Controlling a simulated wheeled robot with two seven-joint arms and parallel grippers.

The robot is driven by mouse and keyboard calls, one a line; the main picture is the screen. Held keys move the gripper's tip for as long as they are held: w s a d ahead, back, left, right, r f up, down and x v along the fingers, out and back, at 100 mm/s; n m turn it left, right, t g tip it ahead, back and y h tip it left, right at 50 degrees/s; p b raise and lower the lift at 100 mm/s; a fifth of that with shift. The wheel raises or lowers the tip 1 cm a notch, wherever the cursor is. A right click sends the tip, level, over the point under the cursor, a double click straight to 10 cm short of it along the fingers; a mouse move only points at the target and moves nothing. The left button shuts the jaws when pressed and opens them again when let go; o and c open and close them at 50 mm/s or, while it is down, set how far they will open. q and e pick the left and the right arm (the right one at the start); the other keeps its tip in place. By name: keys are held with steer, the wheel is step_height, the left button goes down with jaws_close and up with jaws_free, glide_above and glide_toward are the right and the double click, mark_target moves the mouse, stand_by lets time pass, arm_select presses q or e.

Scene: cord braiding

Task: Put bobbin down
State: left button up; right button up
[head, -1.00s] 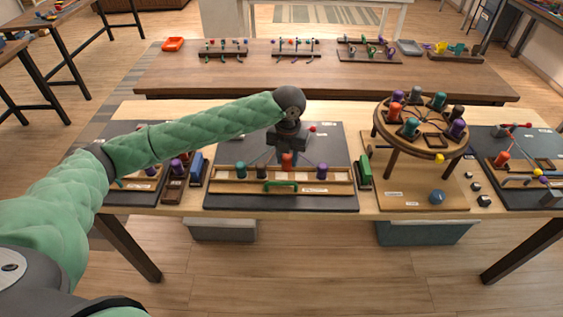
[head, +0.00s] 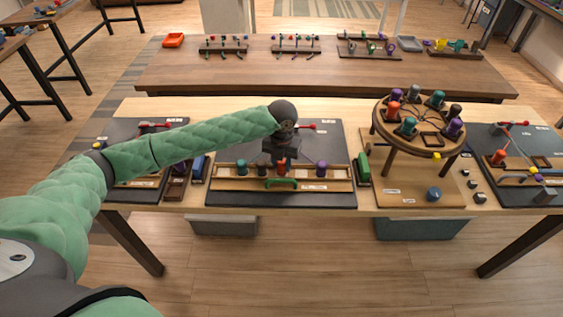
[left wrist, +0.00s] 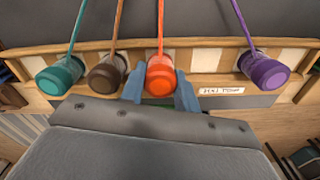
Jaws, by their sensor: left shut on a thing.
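My left gripper (head: 281,158) is over the wooden bobbin rack (head: 340,185) on the dark board. Its blue fingers (left wrist: 160,92) are shut on the orange-red bobbin (left wrist: 160,72), which also shows in the head view (head: 282,165). An orange cord runs up from it. The bobbin is at the rack between the brown bobbin (left wrist: 107,71) and the purple bobbin (left wrist: 263,69). I cannot tell whether it rests on the rack. The teal bobbin (left wrist: 60,75) is at the far left of the row. My right gripper is not in view.
A green handle (head: 281,184) is at the rack's front. A round braiding stand (head: 420,145) with several bobbins stands to the right. A green block (head: 363,166) is just right of the board. Another dark board (head: 140,130) lies to the left.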

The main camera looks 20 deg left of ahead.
arm_select(q)
steer(key=shift+f, duration=0.3)
steer(key=o, duration=0.7)
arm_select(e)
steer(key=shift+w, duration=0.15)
arm_select(q)
steer(key=shift+r, duration=0.3)
steer(key=shift+r+b, duration=0.3)
steer(key=shift+r, duration=0.05)
step_height(320, 180, up, 11)
steer(key=b, duration=0.3)
steer(key=shift+r, duration=0.2)
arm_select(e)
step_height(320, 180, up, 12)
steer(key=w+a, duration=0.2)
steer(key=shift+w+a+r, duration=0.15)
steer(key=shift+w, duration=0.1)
